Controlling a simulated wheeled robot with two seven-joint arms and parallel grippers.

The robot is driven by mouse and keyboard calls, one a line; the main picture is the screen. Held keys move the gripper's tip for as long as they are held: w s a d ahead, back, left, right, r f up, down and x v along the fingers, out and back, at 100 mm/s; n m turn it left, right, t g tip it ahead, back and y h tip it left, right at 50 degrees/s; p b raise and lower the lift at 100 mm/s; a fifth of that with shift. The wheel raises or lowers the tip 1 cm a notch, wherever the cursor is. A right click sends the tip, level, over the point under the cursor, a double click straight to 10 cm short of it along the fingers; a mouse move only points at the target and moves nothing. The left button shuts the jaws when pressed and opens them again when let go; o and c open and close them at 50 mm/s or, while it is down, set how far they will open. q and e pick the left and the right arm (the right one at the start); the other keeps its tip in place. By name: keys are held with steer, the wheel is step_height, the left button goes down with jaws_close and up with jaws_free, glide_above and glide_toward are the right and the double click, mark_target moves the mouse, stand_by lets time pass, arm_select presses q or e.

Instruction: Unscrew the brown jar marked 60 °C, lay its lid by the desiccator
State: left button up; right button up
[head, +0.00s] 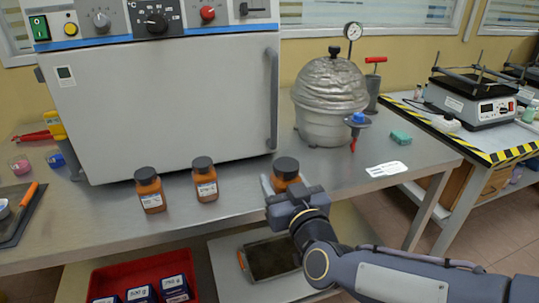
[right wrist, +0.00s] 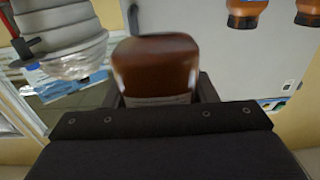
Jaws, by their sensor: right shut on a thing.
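Three brown jars with black lids are near the front of the steel bench: a left jar (head: 151,192), a middle jar (head: 204,181) and a right jar (head: 286,176). Their label print is too small to read, so I cannot tell which is marked 60 °C. My right gripper (head: 283,190) is shut on the right jar's body; its lid is still on top. The held jar (right wrist: 155,68) fills the middle of the right wrist view, between the fingers. The silver desiccator (head: 330,92) stands behind and right of it. My left gripper is not in view.
A large oven (head: 160,105) stands behind the jars. A red crate (head: 145,270) is below. Bare bench lies before the desiccator.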

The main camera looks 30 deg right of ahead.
mark_target(285, 186)
steer(key=shift+v, duration=2.3)
steer(key=o, duration=0.5)
steer(key=c, duration=0.8)
